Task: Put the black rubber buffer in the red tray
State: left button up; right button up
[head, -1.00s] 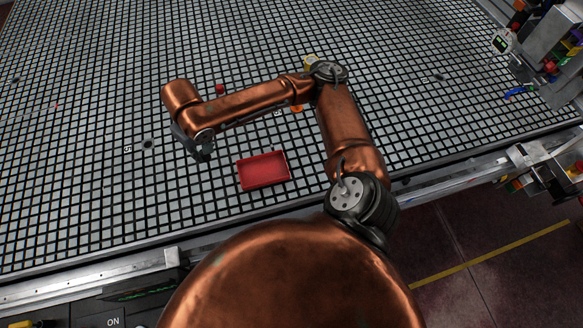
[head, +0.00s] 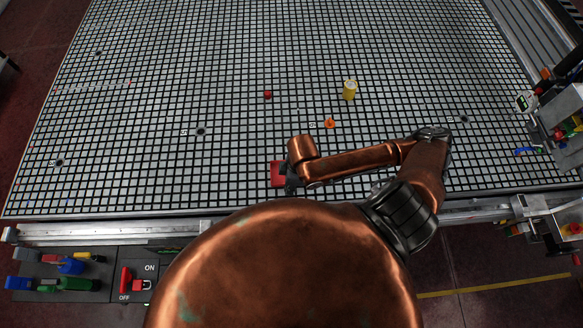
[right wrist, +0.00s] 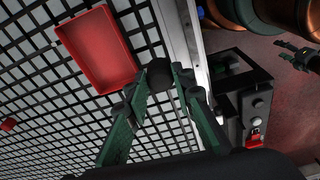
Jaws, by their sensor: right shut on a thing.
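The black rubber buffer (right wrist: 160,74) is a short dark cylinder between the tips of my right gripper (right wrist: 158,82) in the right wrist view. The gripper's green-sided fingers are shut on it. The red tray (right wrist: 97,48) lies just beyond and left of the buffer in that view, its visible floor empty. In the head view my right gripper (head: 291,183) is at the right side of the red tray (head: 277,170) and hides part of it. The buffer cannot be made out there.
A small red piece (head: 268,94), an orange piece (head: 330,123) and a yellow cylinder (head: 349,90) stand farther back on the grid table (head: 200,90). A metal rail (head: 110,230) runs along the front edge. The table's left half is largely clear.

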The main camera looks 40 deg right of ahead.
jog(key=shift+s+r+n, duration=0.3)
jog(key=shift+s+r, duration=0.05)
jog(key=shift+s, duration=0.3)
jog(key=b, duration=0.9)
send_near(277, 175)
jog(key=shift+s+a+f, duration=0.25)
jog(key=shift+f, duration=0.3)
jog(key=shift+w+f, duration=0.3)
jog(key=shift+f, duration=0.05)
pick_arm(q)
notch_tip(277, 175, down, 8)
pick_arm(e)
jog(key=shift+w+d+f, duration=0.1)
jog(key=shift+f, duration=1.6)
pick_arm(q)
jog(key=shift+d+r, duration=0.1)
